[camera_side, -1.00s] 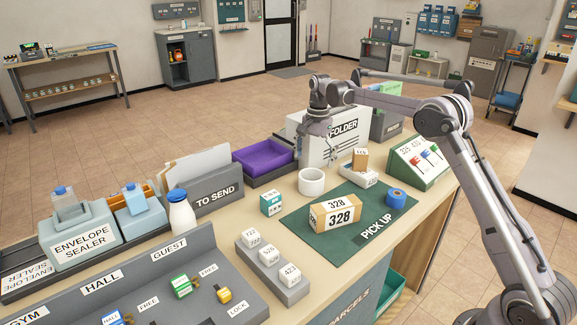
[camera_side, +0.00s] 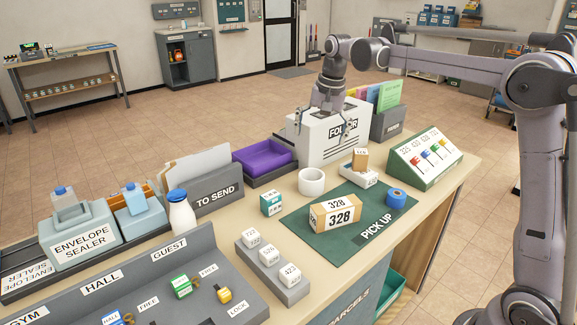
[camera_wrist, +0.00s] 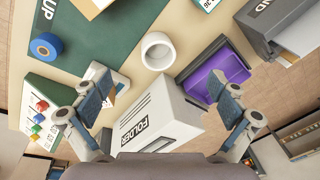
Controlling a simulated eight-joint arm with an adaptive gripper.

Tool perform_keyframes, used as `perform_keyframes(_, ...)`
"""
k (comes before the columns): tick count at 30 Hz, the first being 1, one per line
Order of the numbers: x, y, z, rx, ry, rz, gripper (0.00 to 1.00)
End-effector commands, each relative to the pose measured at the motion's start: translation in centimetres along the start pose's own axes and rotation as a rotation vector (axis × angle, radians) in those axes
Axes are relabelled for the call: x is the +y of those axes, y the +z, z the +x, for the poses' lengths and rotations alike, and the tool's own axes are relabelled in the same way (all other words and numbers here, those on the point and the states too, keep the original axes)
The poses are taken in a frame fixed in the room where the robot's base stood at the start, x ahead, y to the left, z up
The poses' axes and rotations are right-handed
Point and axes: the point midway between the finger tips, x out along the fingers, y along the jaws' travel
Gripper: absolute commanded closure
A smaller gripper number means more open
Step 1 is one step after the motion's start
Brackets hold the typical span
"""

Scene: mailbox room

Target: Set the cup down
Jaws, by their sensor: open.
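A white, round, hollow cylinder that looks like the cup (camera_side: 311,181) stands on the wooden counter, left of the green pick-up mat. It also shows in the wrist view (camera_wrist: 158,51), with its round opening facing the camera; I cannot see whether it has a floor. My gripper (camera_side: 324,124) is over the white folder machine, behind the cup and apart from it. In the wrist view my gripper's fingers (camera_wrist: 163,95) are spread wide with nothing held between them. The cup is beyond the fingertips there.
The folder machine (camera_side: 331,146) stands close below my gripper. A purple tray (camera_side: 263,157) is left of it. A boxed parcel (camera_side: 335,212) and blue tape roll (camera_side: 397,197) lie on the mat (camera_side: 333,240). A small teal-and-white box (camera_side: 271,203) is left of the cup.

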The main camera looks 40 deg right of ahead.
Motion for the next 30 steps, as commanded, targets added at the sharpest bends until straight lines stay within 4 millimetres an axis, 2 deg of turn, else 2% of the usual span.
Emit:
perform_keyframes(1, 0.6, 1.4, -0.7, 0.016, -0.014, -0.045, 0.03)
perform_keyframes(6, 2.4, 5.4, -2.2, 0.079, -0.062, -0.206, 0.03)
perform_keyframes(13, 5.7, 11.0, -2.6, 0.173, -0.118, -0.423, 0.03)
perform_keyframes(17, 7.8, 14.1, -2.0, 0.23, -0.144, -0.544, 0.03)
perform_keyframes(24, 11.7, 19.2, 0.6, 0.339, -0.181, -0.755, 0.03)
perform_keyframes(30, 13.6, 21.5, 2.5, 0.4, -0.195, -0.864, 0.03)
